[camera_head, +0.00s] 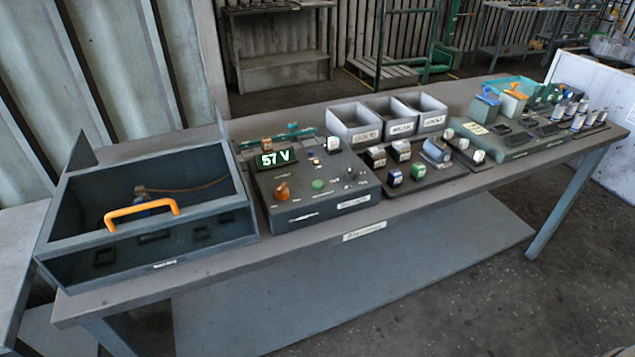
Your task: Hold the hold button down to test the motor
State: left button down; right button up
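A dark grey control box (330,204) sits on the workbench, left of its middle. Its display (273,158) reads 57 V in green. On its sloped top are an orange knob (282,191), a green round button (318,184), a small white-topped part (333,144) and a small switch (350,174). The labels are too small to read, so I cannot tell which control is the hold button. A dark open housing (210,235) with an orange handle (141,212) stands to the left of the box; a bluish part inside may be the motor. Neither gripper shows in this view.
Three grey bins (354,123) stand behind the box. Small coloured blocks (395,177) sit on a dark tray to its right. A green-grey tray with several parts (500,140) fills the right end of the workbench (420,212). The bench's front strip is clear.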

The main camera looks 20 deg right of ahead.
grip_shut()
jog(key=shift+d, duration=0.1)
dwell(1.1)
